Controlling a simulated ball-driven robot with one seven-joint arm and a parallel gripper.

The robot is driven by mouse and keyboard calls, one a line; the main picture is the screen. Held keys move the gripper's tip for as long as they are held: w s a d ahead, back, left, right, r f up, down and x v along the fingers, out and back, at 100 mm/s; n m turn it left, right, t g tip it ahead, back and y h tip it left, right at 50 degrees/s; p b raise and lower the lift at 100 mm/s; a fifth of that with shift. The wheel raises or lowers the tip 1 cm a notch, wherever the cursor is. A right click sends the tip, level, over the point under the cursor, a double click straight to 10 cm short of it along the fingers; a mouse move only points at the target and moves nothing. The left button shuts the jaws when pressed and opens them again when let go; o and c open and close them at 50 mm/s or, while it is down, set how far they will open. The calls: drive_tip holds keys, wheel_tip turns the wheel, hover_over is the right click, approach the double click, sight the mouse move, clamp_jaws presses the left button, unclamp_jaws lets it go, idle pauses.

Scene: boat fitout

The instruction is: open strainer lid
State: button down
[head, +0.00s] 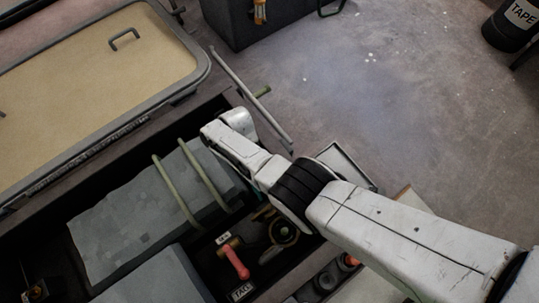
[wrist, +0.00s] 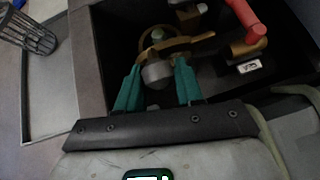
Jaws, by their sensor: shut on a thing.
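The strainer (wrist: 150,42) shows in the wrist view as a round bronze ring with a bronze bar across it, down in a dark compartment. A grey rounded part of its lid (wrist: 157,74) lies between the two teal fingers of my gripper (wrist: 158,68). My gripper is shut on this part, one finger on each side. In the head view, the strainer (head: 285,232) shows beside my wrist, partly hidden. My fingers are hidden under my arm there. I cannot tell whether the lid is turned or lifted.
A red-handled valve (head: 236,262) stands close to the strainer; its red handle (wrist: 244,14) also shows in the wrist view. Two hoses (head: 178,192) cross a grey block (head: 150,215). A tan hatch panel (head: 85,85) lies at upper left. The floor (head: 370,95) at upper right is mostly clear.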

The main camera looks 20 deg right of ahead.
drive_tip(key=shift+s+d+f, duration=0.2)
drive_tip(key=shift+s+f, duration=0.05)
drive_tip(key=c, duration=0.8)
unclamp_jaws()
drive_tip(key=shift+c, duration=0.2)
drive_tip(key=shift+w+a+r, duration=0.1)
drive_tip(key=shift+w+r, duration=0.1)
drive_tip(key=shift+r+p, duration=0.6)
drive_tip(key=shift+p, duration=0.05)
wheel_tip(320, 180, up, 2)
drive_tip(key=shift+r+p, duration=0.15)
drive_tip(key=shift+p, duration=1)
drive_tip(key=s+d+r+p, duration=0.3)
drive_tip(key=s+r+p, duration=0.6)
drive_tip(key=s+p, duration=0.5)
drive_tip(key=p, duration=0.2)
drive_tip(key=shift+r+p, duration=0.15)
drive_tip(key=shift+p, duration=0.25)
